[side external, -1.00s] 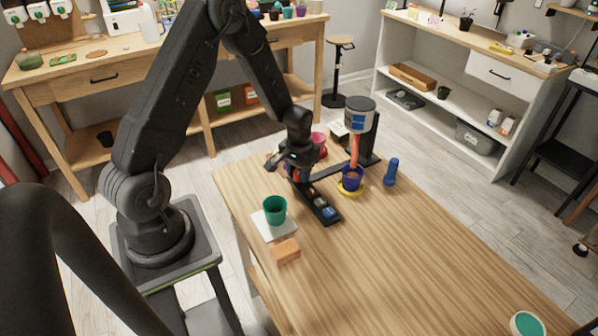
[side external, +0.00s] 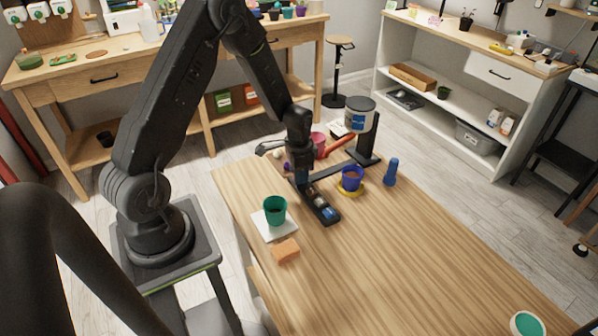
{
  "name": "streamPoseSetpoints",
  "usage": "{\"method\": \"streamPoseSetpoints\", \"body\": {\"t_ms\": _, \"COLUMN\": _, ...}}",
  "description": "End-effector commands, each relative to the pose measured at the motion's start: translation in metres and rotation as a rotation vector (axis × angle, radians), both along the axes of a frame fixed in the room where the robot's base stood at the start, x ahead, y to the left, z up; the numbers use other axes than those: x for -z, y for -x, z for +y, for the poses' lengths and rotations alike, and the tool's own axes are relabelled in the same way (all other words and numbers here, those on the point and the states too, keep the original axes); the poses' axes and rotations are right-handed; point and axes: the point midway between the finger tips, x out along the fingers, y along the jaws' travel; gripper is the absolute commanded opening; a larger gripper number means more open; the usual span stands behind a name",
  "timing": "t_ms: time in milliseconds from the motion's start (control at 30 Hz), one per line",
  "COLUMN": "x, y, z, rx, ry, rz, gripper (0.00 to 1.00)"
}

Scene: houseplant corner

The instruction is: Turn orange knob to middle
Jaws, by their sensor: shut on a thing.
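My gripper (side external: 302,183) points down over the far-left end of a narrow black panel (side external: 330,219) on the wooden table. It is shut at the panel, where the orange knob appears to be; the jaws hide the knob, and its angle cannot be seen. Bluish and pale knobs or parts (side external: 319,202) show along the rest of the panel.
A blue pot (side external: 351,180) stands on a yellow saucer (side external: 347,193), beside a blue upright object (side external: 391,172). A green pot (side external: 275,210) on a white square (side external: 262,225) and an orange block (side external: 286,250) lie at front left. The table's right side is mostly clear.

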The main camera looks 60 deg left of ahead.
Motion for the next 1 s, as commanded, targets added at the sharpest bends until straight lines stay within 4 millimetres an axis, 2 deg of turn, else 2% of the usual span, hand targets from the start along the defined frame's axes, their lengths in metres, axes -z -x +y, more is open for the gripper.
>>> {"method": "streamPoseSetpoints", "body": {"t_ms": 333, "x": -0.0003, "y": 0.0006, "z": 0.0002, "rx": 0.135, "ry": 0.0, "rz": 0.002, "gripper": 0.1}}
{"method": "streamPoseSetpoints", "body": {"t_ms": 867, "x": -0.0003, "y": 0.0006, "z": 0.0004, "rx": 0.155, "ry": 0.0, "rz": 0.002, "gripper": 0.1}}
{"method": "streamPoseSetpoints", "body": {"t_ms": 900, "x": -0.0003, "y": 0.0007, "z": 0.0003, "rx": 0.154, "ry": 0.0, "rz": 0.002, "gripper": 0.37}}
{"method": "streamPoseSetpoints", "body": {"t_ms": 1000, "x": -0.0002, "y": 0.0005, "z": 0.0002, "rx": 0.154, "ry": 0.001, "rz": 0.001, "gripper": 0.47}}
